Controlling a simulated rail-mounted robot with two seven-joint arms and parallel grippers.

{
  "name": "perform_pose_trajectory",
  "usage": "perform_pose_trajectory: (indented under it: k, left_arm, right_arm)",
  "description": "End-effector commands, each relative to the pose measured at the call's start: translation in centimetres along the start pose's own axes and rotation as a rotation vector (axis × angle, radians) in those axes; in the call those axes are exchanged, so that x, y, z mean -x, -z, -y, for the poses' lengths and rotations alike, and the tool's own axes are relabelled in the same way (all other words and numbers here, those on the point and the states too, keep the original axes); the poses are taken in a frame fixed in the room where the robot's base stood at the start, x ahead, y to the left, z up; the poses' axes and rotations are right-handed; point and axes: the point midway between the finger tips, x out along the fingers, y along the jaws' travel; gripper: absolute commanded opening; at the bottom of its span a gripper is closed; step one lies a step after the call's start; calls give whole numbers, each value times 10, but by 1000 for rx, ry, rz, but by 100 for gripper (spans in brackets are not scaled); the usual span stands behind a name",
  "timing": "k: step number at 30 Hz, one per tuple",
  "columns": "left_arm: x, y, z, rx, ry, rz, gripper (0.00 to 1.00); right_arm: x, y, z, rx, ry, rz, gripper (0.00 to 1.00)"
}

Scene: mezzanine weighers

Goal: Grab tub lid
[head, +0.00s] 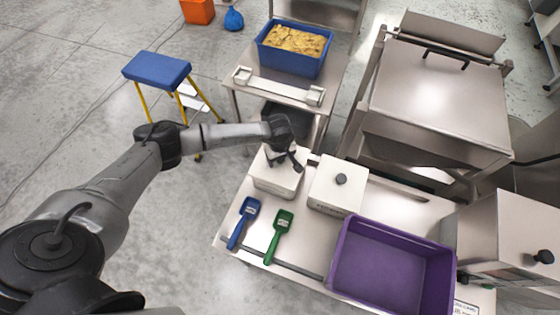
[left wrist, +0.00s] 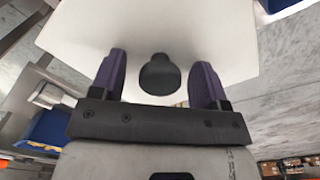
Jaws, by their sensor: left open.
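A white tub (head: 274,184) stands on the steel table, and my left gripper (head: 284,162) is over its lid. In the left wrist view the lid (left wrist: 150,30) is a pale panel with a round black knob (left wrist: 160,76). The open fingers of my left gripper (left wrist: 159,62) stand on either side of the knob, with gaps showing at both sides. In the head view the gripper hides this knob. A second white tub (head: 333,192) to the right has a lid with a dark knob (head: 341,179). My right gripper is not in view.
A blue scoop (head: 244,222) and a green scoop (head: 278,236) lie in front of the tubs. A purple bin (head: 392,268) fills the table's right part. Behind stands a blue crate (head: 291,63) of yellowish contents. A blue-topped step stool (head: 157,69) stands left.

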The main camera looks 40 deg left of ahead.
Motion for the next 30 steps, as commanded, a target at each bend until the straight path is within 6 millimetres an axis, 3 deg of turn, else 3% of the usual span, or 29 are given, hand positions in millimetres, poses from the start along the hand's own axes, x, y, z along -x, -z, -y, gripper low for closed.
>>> perform_pose_trajectory:
  k: [3,20,30]
  left_arm:
    - [0,0,0,0,0,0,68]
    - [0,0,0,0,1,0,14]
    - [4,0,0,1,0,0,14]
  right_arm:
    - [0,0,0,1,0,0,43]
    - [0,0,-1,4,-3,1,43]
    - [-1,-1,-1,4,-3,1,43]
